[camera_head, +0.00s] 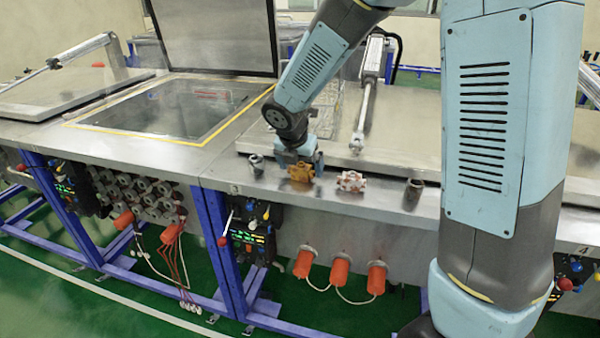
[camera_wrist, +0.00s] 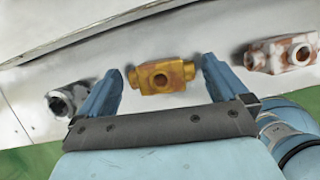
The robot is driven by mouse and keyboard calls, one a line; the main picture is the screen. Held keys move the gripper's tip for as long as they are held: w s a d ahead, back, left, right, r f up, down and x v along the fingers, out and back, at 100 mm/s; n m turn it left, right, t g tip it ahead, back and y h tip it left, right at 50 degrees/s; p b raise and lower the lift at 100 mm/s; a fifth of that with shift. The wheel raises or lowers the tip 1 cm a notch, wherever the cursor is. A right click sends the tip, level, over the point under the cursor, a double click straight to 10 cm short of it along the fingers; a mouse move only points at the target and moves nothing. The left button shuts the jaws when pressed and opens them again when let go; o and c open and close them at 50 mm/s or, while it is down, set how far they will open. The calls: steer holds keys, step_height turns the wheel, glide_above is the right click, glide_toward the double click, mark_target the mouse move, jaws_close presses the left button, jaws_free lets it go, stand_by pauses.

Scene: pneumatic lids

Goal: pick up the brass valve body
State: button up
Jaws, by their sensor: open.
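The brass valve body (camera_head: 300,172) is a golden block with round ports, on the front ledge of the steel bench. In the wrist view the brass valve body (camera_wrist: 162,77) lies between the two blue fingers of my gripper (camera_wrist: 162,88), with a gap on each side. In the head view my gripper (camera_head: 299,158) is right at it, behind and above, and partly hides it. My gripper is open. How far the fingertips are above the ledge is hard to tell.
A grey fitting (camera_head: 256,164) stands left of the brass body. A reddish-white valve body (camera_head: 350,182) and a dark grey fitting (camera_head: 413,190) stand to its right. The closed lid (camera_head: 390,146) lies behind. The ledge's front edge (camera_head: 320,206) is near.

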steer(key=shift+w+d+f, duration=0.1)
steer(key=shift+w+f, duration=0.1)
steer(key=shift+f, duration=0.4)
steer(key=shift+c, duration=0.3)
steer(key=c, duration=1.2)
steer(key=shift+o, duration=0.2)
steer(key=shift+r, duration=0.15)
